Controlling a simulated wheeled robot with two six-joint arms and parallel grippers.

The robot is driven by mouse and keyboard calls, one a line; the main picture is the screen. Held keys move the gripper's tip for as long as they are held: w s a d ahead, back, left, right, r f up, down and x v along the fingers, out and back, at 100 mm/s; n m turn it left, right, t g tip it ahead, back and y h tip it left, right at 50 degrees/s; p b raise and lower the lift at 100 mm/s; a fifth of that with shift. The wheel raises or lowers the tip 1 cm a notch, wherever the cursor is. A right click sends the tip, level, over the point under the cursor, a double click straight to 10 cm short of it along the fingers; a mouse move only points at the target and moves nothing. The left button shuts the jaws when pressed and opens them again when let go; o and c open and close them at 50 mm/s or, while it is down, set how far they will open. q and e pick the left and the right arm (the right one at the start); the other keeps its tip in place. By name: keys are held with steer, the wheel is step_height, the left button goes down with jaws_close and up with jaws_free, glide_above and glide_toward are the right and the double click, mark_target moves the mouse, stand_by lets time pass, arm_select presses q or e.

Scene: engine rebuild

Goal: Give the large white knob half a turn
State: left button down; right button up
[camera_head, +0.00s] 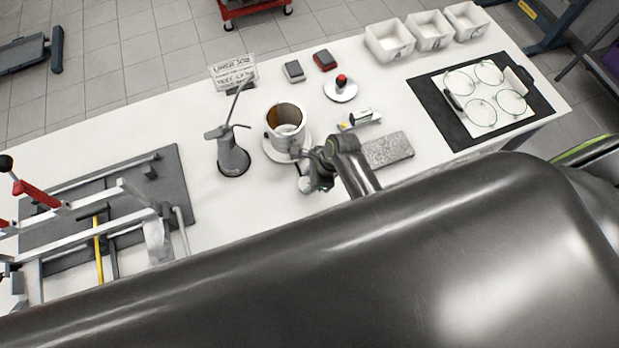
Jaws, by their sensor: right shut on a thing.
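My right gripper (308,176) is at the middle of the white table, just in front of a metal cylinder with a brown inside (286,124). Its jaws are small in the picture and partly hidden by its own wrist. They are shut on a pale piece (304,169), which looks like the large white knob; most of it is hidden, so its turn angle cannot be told. The cylinder stands upright on a round white base (271,151). My left gripper is not in view.
A grey oil can (233,158) stands left of the cylinder, with a lettered sign (232,72) behind. A grey textured block (388,150) lies right of the gripper. A red-knobbed white disc (341,88) is farther back. A clamp fixture (100,215) fills the left; my dark arm hides the front.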

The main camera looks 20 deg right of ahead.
steer(key=shift+w+n, duration=0.1)
steer(key=shift+n, duration=0.2)
steer(key=n+g, duration=0.1)
steer(key=n, duration=0.1)
steer(key=shift+w+n, duration=0.15)
steer(key=shift+n, duration=0.25)
steer(key=n+g, duration=0.1)
steer(key=n, duration=0.2)
steer(key=shift+w+n+g, duration=0.15)
steer(key=shift+n+g, duration=0.15)
steer(key=n+g, duration=0.1)
steer(key=n, duration=0.2)
steer(key=shift+w+a+n, duration=0.1)
steer(key=shift+n, duration=0.2)
steer(key=n, duration=0.2)
steer(key=n+g+h, duration=0.1)
steer(key=shift+w+a+n, duration=0.15)
steer(key=shift+n, duration=0.25)
steer(key=n+h, duration=0.1)
steer(key=n, duration=0.1)
steer(key=n+g+h, duration=0.1)
steer(key=n, duration=0.2)
steer(key=shift+a+h, duration=0.2)
steer(key=shift+h, duration=0.1)
steer(key=n+h, duration=0.1)
steer(key=n, duration=0.4)
steer(key=shift+a+h, duration=0.15)
steer(key=shift+h, duration=0.25)
